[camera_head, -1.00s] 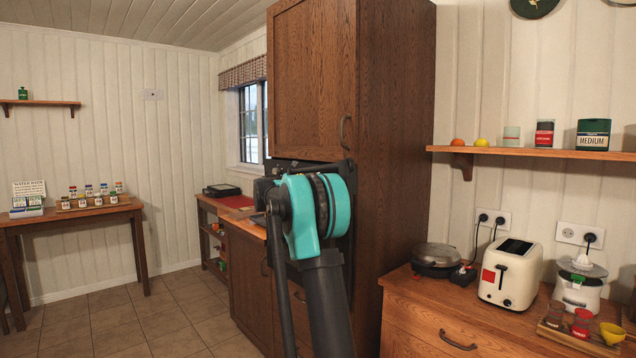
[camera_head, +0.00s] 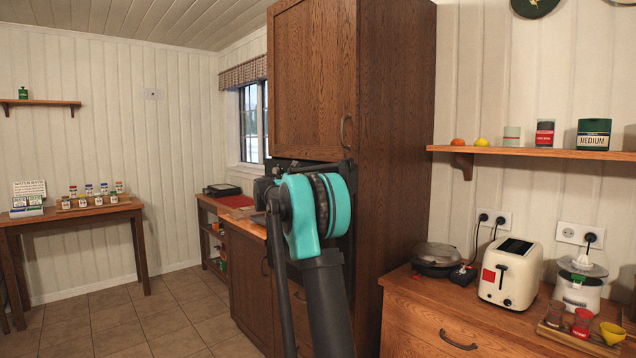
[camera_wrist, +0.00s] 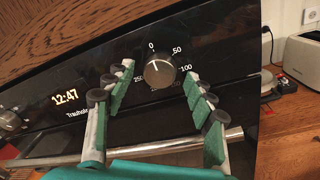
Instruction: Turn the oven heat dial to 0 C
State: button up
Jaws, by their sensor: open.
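The oven heat dial (camera_wrist: 160,72) is a round grey knob on the black oven panel (camera_wrist: 85,85) in the wrist view. Marks 0, 50, 100 and 250 show around it, with 0 at its upper left. I cannot make out where its pointer stands. My gripper (camera_wrist: 158,87) is open, its green-padded fingers to the left and right of the dial in the picture. I cannot tell whether they touch it. The head view shows my teal wrist in front of the oven, hiding the dial and the fingers.
A metal oven handle (camera_wrist: 240,132) runs below the panel. The oven's clock (camera_wrist: 65,97) reads 12:47. A tall wooden cabinet (camera_head: 395,150) surrounds the oven. On the counter at right stand a waffle iron (camera_head: 438,259), a toaster (camera_head: 511,272) and a juicer (camera_head: 578,290).

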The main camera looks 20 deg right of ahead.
jog(key=v, duration=1.2)
jog(key=s+f+m+g+y, duration=0.3)
jog(key=s+f+m+y, duration=0.5)
jog(key=s+f, duration=1.6)
jog(key=s+a+f+m+y, duration=0.4)
jog(key=s+a+f, duration=0.2)
jog(key=s+f, duration=0.5)
jog(key=s+a+f+m+y, duration=0.4)
jog(key=s+a+f, duration=0.3)
jog(key=s+f, duration=0.3)
jog(key=shift+s+a+f+y, duration=0.2)
jog(key=shift+s+f+y, duration=0.15)
jog(key=shift+s, duration=0.25)
